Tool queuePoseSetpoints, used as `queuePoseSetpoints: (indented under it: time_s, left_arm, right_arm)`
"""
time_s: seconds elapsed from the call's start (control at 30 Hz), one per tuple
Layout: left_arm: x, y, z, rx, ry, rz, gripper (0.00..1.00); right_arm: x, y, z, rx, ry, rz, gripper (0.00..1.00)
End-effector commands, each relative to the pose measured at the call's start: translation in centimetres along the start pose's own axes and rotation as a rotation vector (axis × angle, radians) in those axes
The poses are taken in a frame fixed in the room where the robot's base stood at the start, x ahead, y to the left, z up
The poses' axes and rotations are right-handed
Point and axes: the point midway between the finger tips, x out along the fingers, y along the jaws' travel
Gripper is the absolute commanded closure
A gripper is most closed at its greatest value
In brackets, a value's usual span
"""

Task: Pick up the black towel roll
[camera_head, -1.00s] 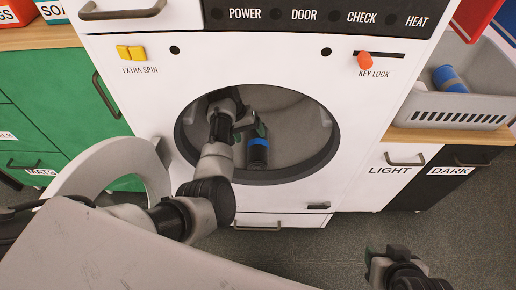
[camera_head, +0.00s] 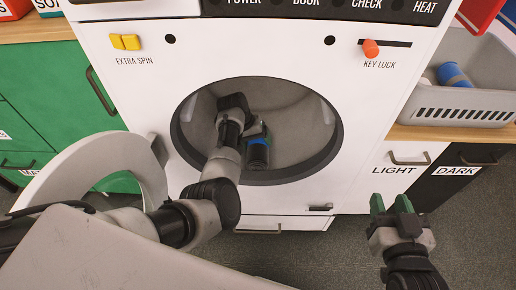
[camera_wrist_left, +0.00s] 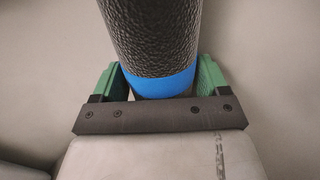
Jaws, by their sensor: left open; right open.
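The black towel roll (camera_head: 257,156) with a blue band lies inside the open washer drum (camera_head: 300,120). Its dark textured body fills the top middle of the left wrist view (camera_wrist_left: 152,38), with the blue band nearest the gripper. My left gripper (camera_head: 250,128) is inside the drum at the roll and partly hides it. In the left wrist view its green fingers (camera_wrist_left: 160,72) stand open on either side of the roll at the band; firm contact cannot be told. My right gripper (camera_head: 392,204) is open and empty in front of the washer, at the lower right.
The round door (camera_head: 85,170) stands open at the left, near my left arm. The drum rim (camera_head: 333,150) surrounds that arm. A grey basket (camera_head: 470,105) with a blue roll (camera_head: 453,75) stands on the right counter. Floor shows at the lower right.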

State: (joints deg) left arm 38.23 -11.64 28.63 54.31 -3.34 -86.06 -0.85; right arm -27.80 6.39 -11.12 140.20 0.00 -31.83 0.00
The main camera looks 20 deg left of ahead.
Motion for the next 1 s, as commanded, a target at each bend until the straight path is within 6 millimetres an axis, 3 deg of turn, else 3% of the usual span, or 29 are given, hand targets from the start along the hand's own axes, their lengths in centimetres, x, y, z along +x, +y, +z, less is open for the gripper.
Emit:
queuePoseSetpoints:
  time_s: [0.3,0.53,1.0]
  left_arm:
    - [0.16,0.02,-0.02,0.0,0.001,0.0,0.25]
    - [0.16,0.02,-0.01,0.0,0.001,0.0,0.6]
    - [-0.16,0.19,-0.01,0.0,0.001,0.0,0.6]
  right_arm:
    - [0.06,-0.07,-0.39,0.001,0.027,-0.002,0.59]
    - [0.06,-0.06,-0.36,0.0,0.026,-0.001,0.59]
    - [-0.16,0.09,0.39,0.0,-0.042,0.002,0.59]
